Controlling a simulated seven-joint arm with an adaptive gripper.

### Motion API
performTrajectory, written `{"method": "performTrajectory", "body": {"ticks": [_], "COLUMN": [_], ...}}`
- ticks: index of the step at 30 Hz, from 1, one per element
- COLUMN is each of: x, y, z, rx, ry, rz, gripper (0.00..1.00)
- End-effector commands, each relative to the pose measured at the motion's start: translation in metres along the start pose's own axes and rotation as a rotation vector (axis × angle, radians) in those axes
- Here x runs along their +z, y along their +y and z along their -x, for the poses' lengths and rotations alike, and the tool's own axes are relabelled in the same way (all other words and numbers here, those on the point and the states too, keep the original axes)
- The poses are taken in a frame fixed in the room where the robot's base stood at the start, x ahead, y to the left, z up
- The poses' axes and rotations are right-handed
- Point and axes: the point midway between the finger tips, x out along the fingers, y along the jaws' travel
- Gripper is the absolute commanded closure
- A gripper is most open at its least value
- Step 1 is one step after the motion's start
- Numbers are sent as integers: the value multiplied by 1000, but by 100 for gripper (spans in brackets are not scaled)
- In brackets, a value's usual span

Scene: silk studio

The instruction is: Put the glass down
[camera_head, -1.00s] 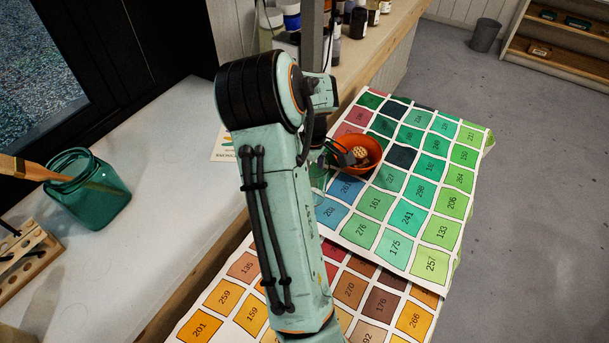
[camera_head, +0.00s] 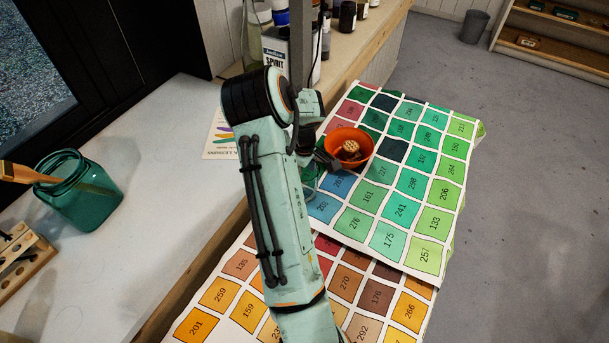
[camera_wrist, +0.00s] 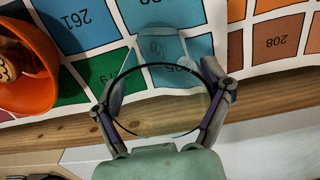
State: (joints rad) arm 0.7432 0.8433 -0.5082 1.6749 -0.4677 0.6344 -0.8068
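The glass (camera_wrist: 160,112) is clear, with a thin dark round rim, and sits between the two fingers of my gripper (camera_wrist: 163,88) in the wrist view. The fingers press on opposite sides of it. Its rim faces the wrist camera, and the colour chart shows through it. In the head view the glass (camera_head: 309,183) is partly hidden by my arm, beside the blue squares at the chart's left edge. My gripper (camera_head: 325,160) is dark there and close to the orange bowl. I cannot tell whether the base of the glass touches the chart.
The orange bowl (camera_head: 364,142), holding a honey dipper-like piece, stands right of the gripper. The numbered colour chart (camera_head: 427,262) covers the surface, its right part mostly clear. A teal jar (camera_head: 85,195) and a wooden rack (camera_head: 22,262) are at left. A spirit tin (camera_head: 277,52) and bottles stand behind.

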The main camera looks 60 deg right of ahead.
Motion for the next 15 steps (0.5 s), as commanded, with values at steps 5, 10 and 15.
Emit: {"method": "performTrajectory", "body": {"ticks": [5,10,15], "x": [0,0,-1], "y": [0,0,1], "z": [0,0,13], "rx": [0,0,3], "ry": [0,0,3], "rz": [0,0,0], "gripper": [1,1,1]}}
